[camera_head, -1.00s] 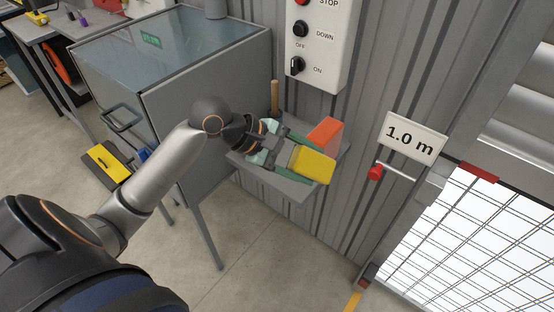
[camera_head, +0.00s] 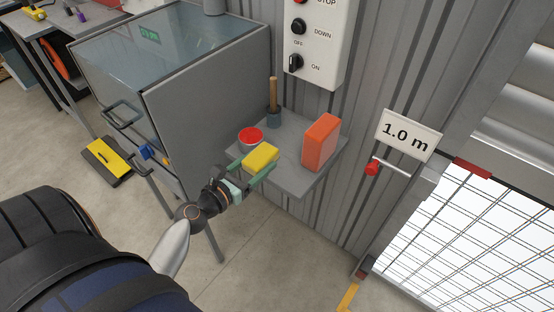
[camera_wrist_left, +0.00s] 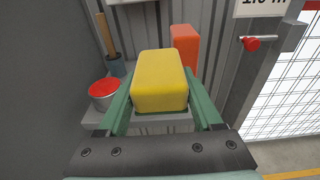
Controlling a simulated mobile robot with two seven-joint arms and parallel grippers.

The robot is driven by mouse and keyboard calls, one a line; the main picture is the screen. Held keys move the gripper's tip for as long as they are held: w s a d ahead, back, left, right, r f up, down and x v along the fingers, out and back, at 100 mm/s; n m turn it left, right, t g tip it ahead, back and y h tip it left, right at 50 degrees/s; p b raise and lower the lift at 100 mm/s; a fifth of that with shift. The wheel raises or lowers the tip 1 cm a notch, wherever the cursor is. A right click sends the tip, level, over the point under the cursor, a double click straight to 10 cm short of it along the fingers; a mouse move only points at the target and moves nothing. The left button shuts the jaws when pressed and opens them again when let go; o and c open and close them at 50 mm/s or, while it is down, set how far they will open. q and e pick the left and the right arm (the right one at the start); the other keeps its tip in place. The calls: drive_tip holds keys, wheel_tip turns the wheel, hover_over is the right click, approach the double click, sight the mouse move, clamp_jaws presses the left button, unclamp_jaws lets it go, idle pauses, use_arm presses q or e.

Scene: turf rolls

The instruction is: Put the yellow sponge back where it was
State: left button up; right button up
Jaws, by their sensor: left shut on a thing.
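The yellow sponge (camera_head: 261,157) is a small block held between the green fingers of my left gripper (camera_head: 257,164), at the front left part of a small grey wall shelf (camera_head: 294,182). In the left wrist view the sponge (camera_wrist_left: 160,80) fills the space between the two fingers (camera_wrist_left: 160,106), with the shelf behind and below it. I cannot tell whether the sponge touches the shelf. My right gripper is in neither view.
On the shelf are an orange block (camera_head: 320,142) at the right, a red-topped tin (camera_head: 250,136) at the left and a wooden-handled tool in a dark cup (camera_head: 273,118) at the back. A grey cabinet (camera_head: 205,110) stands left. A red-tipped lever (camera_head: 372,168) is at the right.

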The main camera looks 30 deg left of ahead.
use_arm(q)
drive_tip(key=w+f+b, duration=0.1)
drive_tip(key=w, duration=0.1)
drive_tip(key=w+a+f+b, duration=0.1)
drive_tip(key=w, duration=0.2)
drive_tip(key=w+f+b, duration=0.2)
drive_tip(key=w, duration=0.1)
drive_tip(key=shift+a+f, duration=0.1)
drive_tip(key=shift+a, duration=0.3)
drive_tip(key=w+f+b, duration=0.1)
drive_tip(key=f+b, duration=0.1)
drive_tip(key=w+f+b, duration=0.1)
drive_tip(key=shift+w+a+f+b, duration=0.2)
drive_tip(key=shift+w+a+b, duration=0.1)
drive_tip(key=shift+b, duration=0.05)
drive_tip(key=shift+w+f+b, duration=0.45)
drive_tip(key=shift+w+b, duration=0.05)
drive_tip(key=shift+w+a+f+b, duration=0.15)
drive_tip(key=shift+w+f+b, duration=0.2)
drive_tip(key=shift+b, duration=0.25)
wheel_tip(320, 180, down, 2)
drive_tip(key=shift+f+b, duration=0.15)
drive_tip(key=shift+b, duration=0.95)
drive_tip(key=shift+f+b, duration=0.5)
drive_tip(key=shift+b, duration=0.15)
drive_tip(key=shift+r, duration=0.1)
drive_tip(key=shift+f, duration=0.25)
drive_tip(key=o, duration=1.2)
